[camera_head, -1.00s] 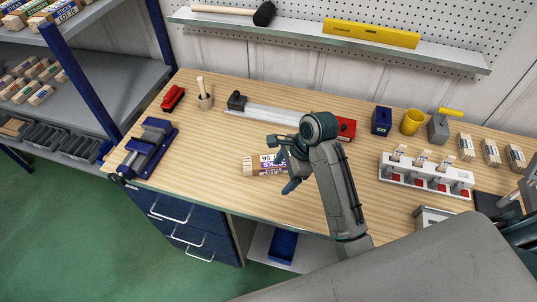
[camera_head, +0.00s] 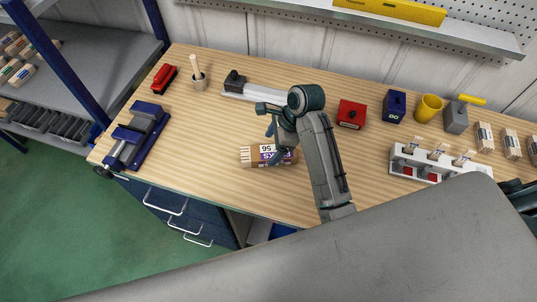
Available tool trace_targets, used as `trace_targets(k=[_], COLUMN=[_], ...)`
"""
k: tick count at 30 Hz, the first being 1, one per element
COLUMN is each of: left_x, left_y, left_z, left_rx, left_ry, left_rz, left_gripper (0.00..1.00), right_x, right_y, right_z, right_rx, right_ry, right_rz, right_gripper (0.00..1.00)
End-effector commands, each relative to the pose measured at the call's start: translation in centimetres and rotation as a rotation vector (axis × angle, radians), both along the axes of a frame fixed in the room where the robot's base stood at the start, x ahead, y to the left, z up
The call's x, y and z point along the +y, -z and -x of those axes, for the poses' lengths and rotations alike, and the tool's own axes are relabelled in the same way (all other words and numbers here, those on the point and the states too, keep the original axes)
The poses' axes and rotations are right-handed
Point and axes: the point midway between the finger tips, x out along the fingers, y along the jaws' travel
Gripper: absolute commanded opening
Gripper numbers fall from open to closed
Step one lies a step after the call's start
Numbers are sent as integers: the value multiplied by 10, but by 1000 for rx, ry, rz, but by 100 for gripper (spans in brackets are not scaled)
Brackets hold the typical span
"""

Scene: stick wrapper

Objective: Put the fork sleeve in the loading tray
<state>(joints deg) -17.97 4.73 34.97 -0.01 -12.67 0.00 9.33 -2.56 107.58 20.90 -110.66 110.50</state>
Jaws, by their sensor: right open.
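The fork sleeve, seemingly the printed bundle with pale wooden ends (camera_head: 251,157), lies on its side on the wooden bench, its label partly hidden by my gripper. My right gripper (camera_head: 274,149) is open over the right part of the bundle, with its fingers close to the label; I cannot tell whether they touch it. A long pale channel with a dark block at its left end (camera_head: 247,91) lies behind the gripper; it may be the loading tray, but I cannot be sure.
A blue vise-like device (camera_head: 138,136) stands at the left bench edge. A red box (camera_head: 351,114), a blue box (camera_head: 395,106) and a white rack (camera_head: 405,165) stand to the right.

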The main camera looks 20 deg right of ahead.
Motion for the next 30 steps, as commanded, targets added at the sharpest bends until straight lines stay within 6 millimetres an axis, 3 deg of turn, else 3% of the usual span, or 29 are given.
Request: trace_targets(k=[3, 7, 17, 25, 30], left_x=[-1, -1, -3, -4, -4], left_y=[-17, -23, -22, -22, -22], left_z=[-22, -35, -15, -15, -17], left_rx=[-28, -48, -21, -20, -22], left_ry=[0, 2, 0, 0, 0], left_rz=[1, 1, 3, 4, 4], left_gripper=[74, 74, 74, 74, 74], right_x=[4, 10, 13, 13, 13], right_y=[13, 33, 44, 44, 43], right_z=[0, -2, -4, -4, -4], right_rx=[8, 4, 1, 1, 0], right_ry=[0, -1, 0, 0, -1], right_rz=[-1, -1, 1, 1, 1], right_gripper=[78, 78, 78, 29, 28])
